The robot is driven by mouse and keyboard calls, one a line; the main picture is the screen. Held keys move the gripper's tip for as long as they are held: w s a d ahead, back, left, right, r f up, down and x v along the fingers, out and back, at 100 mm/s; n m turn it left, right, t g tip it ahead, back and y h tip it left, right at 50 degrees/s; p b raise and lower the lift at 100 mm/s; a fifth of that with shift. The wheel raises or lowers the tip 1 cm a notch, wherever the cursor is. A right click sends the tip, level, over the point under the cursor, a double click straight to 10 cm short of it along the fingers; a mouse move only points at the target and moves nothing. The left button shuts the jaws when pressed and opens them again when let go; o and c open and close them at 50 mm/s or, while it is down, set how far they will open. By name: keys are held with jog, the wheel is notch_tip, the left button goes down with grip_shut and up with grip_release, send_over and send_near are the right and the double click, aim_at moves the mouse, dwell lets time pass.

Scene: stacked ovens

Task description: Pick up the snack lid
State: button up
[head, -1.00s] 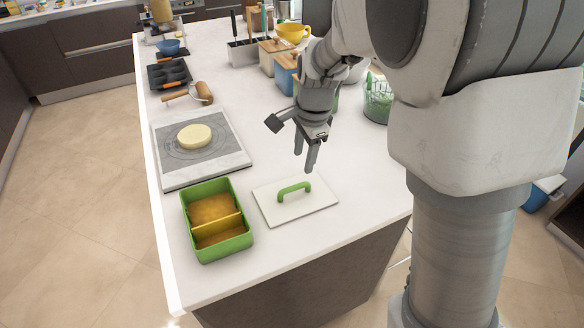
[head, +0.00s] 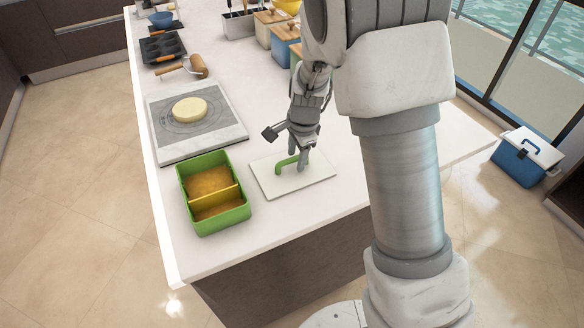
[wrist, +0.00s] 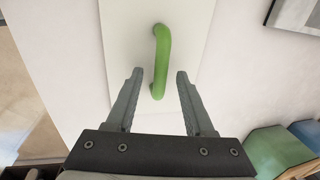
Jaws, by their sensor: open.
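The snack lid (head: 310,181) is a flat white plate with a green arched handle (head: 286,164), lying on the white counter. In the wrist view, the lid (wrist: 120,60) lies below my gripper, and its green handle (wrist: 161,58) runs lengthwise with its near end between the two fingers. My gripper (head: 298,160) is low over the lid at the handle's right end. In the wrist view my gripper (wrist: 160,75) is open, with a gap between each finger and the handle. In the head view the fingers hide part of the handle.
A green snack box (head: 222,222) with a yellow divider stands just left of the lid. Behind it are a pastry board (head: 225,133) with dough (head: 189,109), a rolling pin (head: 197,66) and a muffin tin (head: 162,48). Counter right of the lid is clear.

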jog(key=shift+c, duration=0.3)
grip_shut()
jog(key=shift+r, duration=0.1)
